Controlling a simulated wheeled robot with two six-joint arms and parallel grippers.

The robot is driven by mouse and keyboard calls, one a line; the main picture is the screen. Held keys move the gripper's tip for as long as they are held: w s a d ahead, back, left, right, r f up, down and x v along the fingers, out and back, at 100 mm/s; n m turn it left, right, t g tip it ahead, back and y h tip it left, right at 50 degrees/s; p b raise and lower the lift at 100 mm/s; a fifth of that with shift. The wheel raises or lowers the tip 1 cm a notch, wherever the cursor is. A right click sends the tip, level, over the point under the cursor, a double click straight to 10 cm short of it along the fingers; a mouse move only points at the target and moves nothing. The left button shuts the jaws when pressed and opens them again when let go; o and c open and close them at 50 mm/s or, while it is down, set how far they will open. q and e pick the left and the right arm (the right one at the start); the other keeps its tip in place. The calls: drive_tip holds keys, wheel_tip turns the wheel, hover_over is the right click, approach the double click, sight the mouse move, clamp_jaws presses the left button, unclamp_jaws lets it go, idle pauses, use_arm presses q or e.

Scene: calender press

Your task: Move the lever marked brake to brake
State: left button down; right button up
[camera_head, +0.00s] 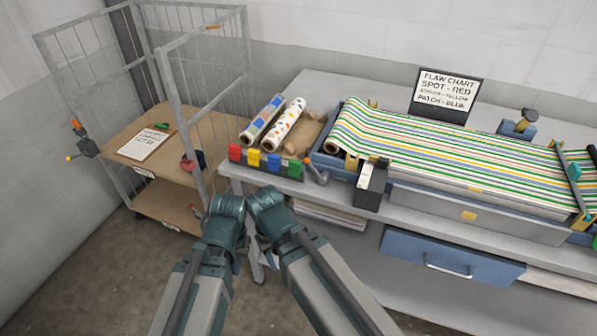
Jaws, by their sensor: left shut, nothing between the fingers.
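No lever can be read as marked brake at this size. A small lever with an orange knob (323,178) stands at the front left of the press, beside the colored clips. My left gripper (238,261) is mostly hidden between the arms, shut and empty, apart from both levers. My right gripper is hidden behind its arm.
The wire-sided cart (150,205) holds a clipboard (143,144). Rolls (284,124) and colored clips (262,161) lie on the bench (300,191). Striped cloth (440,148) covers the press. A flaw chart (446,93) stands behind. Below is a blue drawer (450,258). Floor is bare at left.

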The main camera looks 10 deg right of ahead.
use_arm(q)
drive_tip(key=w+a+f+t+b, duration=0.2)
drive_tip(key=w+t+b, duration=1.15)
drive_tip(key=w, duration=1.05)
drive_tip(key=w+d+r+m+t+h+b, duration=0.2)
drive_tip(key=d+r+m+t+h+b, duration=0.3)
drive_tip(key=d+m+h+b, duration=0.35)
drive_tip(key=s+d+f+m+g+h+b, duration=0.2)
drive_tip(key=s+d+m+g+h+b, duration=0.3)
drive_tip(key=s+m+g+h+b, duration=0.2)
drive_tip(key=s+m+h, duration=0.2)
drive_tip(key=m+h, duration=0.2)
drive_tip(key=h, duration=0.1)
drive_tip(key=shift+d+f, duration=0.2)
drive_tip(key=shift+f, duration=0.15)
